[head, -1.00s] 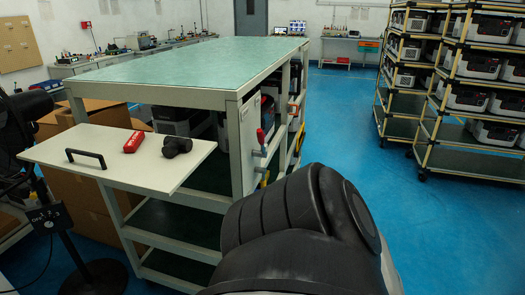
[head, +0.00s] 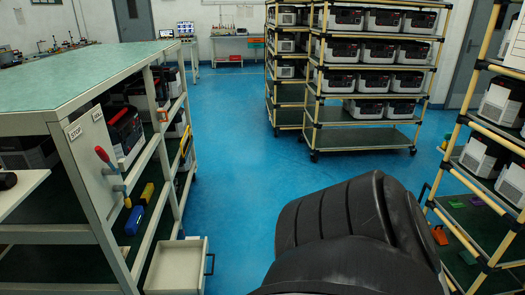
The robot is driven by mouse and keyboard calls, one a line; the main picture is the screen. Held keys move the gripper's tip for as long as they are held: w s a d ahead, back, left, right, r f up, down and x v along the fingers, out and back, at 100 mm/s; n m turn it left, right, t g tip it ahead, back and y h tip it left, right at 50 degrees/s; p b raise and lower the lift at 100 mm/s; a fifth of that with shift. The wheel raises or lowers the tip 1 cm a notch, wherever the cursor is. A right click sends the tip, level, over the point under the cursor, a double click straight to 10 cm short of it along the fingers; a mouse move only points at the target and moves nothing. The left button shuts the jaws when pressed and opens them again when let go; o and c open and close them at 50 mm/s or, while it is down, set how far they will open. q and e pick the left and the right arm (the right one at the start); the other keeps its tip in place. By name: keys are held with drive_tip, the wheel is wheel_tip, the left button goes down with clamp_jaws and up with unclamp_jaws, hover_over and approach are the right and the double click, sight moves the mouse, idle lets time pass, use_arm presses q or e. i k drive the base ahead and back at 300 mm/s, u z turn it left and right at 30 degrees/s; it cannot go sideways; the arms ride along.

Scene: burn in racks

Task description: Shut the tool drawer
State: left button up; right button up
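An open drawer (head: 175,266) sticks out to the right from the low part of the workbench, near the bottom of the head view. It is light grey and box-shaped, its visible inside looks empty, and a black handle (head: 210,264) is on its right-hand front. A white pull-out board (head: 15,188) also juts from the bench at the left edge, mostly cut off, with a black object on it. Neither of my grippers is in view. A thick black link of my arm fills the lower middle and hides the floor behind it.
The green-topped workbench (head: 70,84) stands at left, with a red-handled lever (head: 102,154) on its side panel. Racks of boxed units (head: 365,82) stand at the back, and another rack (head: 482,185) stands close at right. Blue floor (head: 235,180) is clear between them.

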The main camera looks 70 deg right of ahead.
sight(177, 267)
drive_tip(key=z, duration=3.85)
drive_tip(key=i, duration=1.9)
drive_tip(key=u, duration=3.8)
